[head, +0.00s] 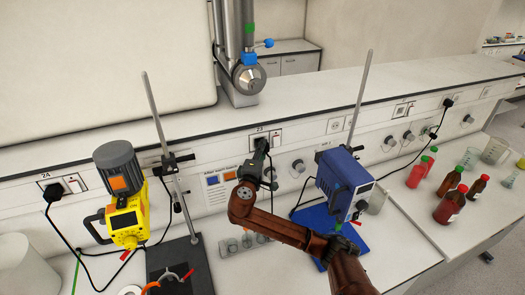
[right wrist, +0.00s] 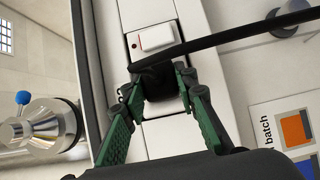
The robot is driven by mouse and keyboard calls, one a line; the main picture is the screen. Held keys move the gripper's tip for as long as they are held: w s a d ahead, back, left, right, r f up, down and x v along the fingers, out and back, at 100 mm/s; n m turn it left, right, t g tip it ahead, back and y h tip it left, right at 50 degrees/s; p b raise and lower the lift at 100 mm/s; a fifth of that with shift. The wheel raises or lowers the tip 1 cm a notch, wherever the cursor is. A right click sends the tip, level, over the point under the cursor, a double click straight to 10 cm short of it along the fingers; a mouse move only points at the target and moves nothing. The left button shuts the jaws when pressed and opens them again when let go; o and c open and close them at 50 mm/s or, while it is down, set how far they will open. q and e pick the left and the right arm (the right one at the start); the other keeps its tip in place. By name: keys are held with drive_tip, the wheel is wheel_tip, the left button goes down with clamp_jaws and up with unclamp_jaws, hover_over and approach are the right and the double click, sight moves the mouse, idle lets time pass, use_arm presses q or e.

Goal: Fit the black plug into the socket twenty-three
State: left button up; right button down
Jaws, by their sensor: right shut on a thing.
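My right gripper (head: 262,153) is shut on the plug. In the right wrist view the plug (right wrist: 160,82) sits between the green fingers of the gripper (right wrist: 165,92), close to the panel beside the white switch (right wrist: 153,38). Its black cable crosses to the upper right there. The plug and fingers hide the socket face, so I cannot tell how deep the plug sits. My left gripper is not in view.
A blue device (head: 343,182) stands right of my arm. Metal rods rise on both sides. Red-capped bottles (head: 450,205) stand at far right.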

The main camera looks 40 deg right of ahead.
drive_tip(key=shift+w, duration=0.2)
idle(0.4)
drive_tip(key=shift+d+r, duration=0.1)
drive_tip(key=shift+r, duration=0.1)
drive_tip(key=c, duration=2)
unclamp_jaws()
drive_tip(key=o, duration=0.3)
drive_tip(key=shift+w+f, duration=0.15)
drive_tip(key=shift+w, duration=0.1)
drive_tip(key=shift+o, duration=1.2)
drive_tip(key=shift+s, duration=0.15)
drive_tip(key=v, duration=1.2)
